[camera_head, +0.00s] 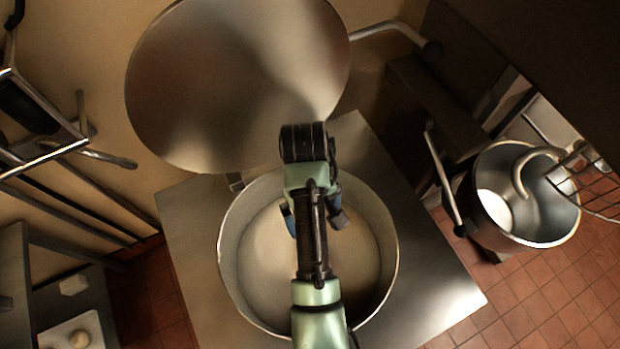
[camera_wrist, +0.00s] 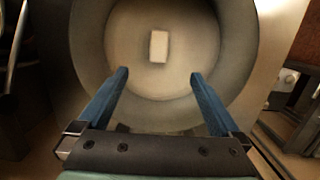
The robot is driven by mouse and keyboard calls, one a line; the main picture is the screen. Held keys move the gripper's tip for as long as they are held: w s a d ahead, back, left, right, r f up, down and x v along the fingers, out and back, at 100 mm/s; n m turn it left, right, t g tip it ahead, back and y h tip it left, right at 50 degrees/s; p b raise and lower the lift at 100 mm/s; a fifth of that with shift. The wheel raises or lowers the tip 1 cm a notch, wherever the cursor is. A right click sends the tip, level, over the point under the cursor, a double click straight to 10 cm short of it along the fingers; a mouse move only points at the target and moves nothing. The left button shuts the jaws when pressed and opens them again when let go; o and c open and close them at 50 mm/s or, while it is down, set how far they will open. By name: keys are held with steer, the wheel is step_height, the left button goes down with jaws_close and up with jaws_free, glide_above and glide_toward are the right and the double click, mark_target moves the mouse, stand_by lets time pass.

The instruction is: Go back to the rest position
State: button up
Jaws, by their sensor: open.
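My gripper (camera_head: 314,220) is over the large round metal kettle (camera_head: 230,250). My arm crosses the kettle in the head view and hides part of its inside. In the wrist view my gripper (camera_wrist: 158,80) is open, its two blue fingers wide apart with nothing between them. A small pale block (camera_wrist: 158,46) shows inside the kettle (camera_wrist: 90,40), beyond the fingertips and apart from them. I cannot see the block in the head view.
The kettle's round lid (camera_head: 235,80) stands raised behind it. A flat metal top (camera_head: 425,270) surrounds the kettle. At right is a shiny pot (camera_head: 555,220) beside a wire rack (camera_head: 595,190). Metal racks (camera_head: 50,150) stand at left. Tiled floor (camera_head: 550,300) shows at lower right.

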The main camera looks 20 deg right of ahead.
steer(key=shift+w+r, duration=0.1)
steer(key=shift+r, duration=0.45)
steer(key=w+r+t+h+b, duration=0.2)
steer(key=w+r+t+b, duration=0.5)
steer(key=w, duration=0.8)
steer(key=w+a+r+t, duration=0.1)
steer(key=w+r+t, duration=0.1)
steer(key=r+t, duration=0.35)
steer(key=w+a+r+t, duration=0.1)
steer(key=w+r+t, duration=0.15)
steer(key=r, duration=0.55)
steer(key=s+a+r+t+b, duration=0.1)
steer(key=a+r+t+b, duration=0.15)
steer(key=r, duration=0.65)
steer(key=s+a+r+t+b, duration=0.2)
steer(key=r+t, duration=0.2)
steer(key=r, duration=0.4)
steer(key=s+a+r+t+y+b, duration=0.1)
steer(key=s+a+r+t, duration=0.1)
steer(key=s+r+t, duration=0.2)
steer(key=s+a+r+t+y+b, duration=0.1)
steer(key=s+a+r+t+b, duration=0.1)
steer(key=s+r, duration=0.6)
steer(key=shift+s+a+r+m+t, duration=0.15)
steer(key=shift+a+r+m+t, duration=0.15)
steer(key=shift+r+t, duration=0.45)
